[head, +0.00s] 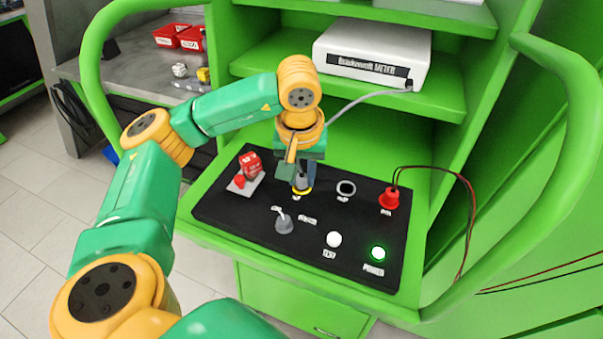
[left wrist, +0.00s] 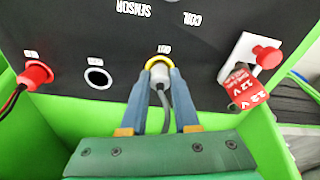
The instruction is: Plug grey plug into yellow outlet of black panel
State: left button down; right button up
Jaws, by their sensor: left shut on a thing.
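The black panel (head: 247,214) lies on the green bench shelf. The grey plug (left wrist: 160,78) is between the two fingers of my left gripper (left wrist: 161,82), which is shut on it. The plug's front end is at the yellow outlet (left wrist: 152,62), whose yellow ring shows around it; how deep it sits cannot be told. In the head view my left gripper (head: 301,184) points down over the yellow outlet (head: 304,191) and hides most of the plug. A grey cable (left wrist: 166,115) runs from the plug back between the fingers. My right gripper is not in view.
A dark grey-rimmed outlet (head: 346,188) and a red plug (head: 389,199) with wires stand right of the gripper. A red tagged switch (head: 250,165) stands left. A grey knob (head: 284,224), white button (head: 333,239) and lit green button (head: 378,252) are in front. A white meter (head: 372,52) sits behind.

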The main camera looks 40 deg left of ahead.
pick_arm(q)
jog(key=shift+f, duration=0.2)
jog(key=shift+c, duration=0.9)
grip_release()
notch_tip(320, 180, up, 8)
jog(key=p, duration=0.6)
jog(key=shift+r, duration=0.1)
dwell(0.5)
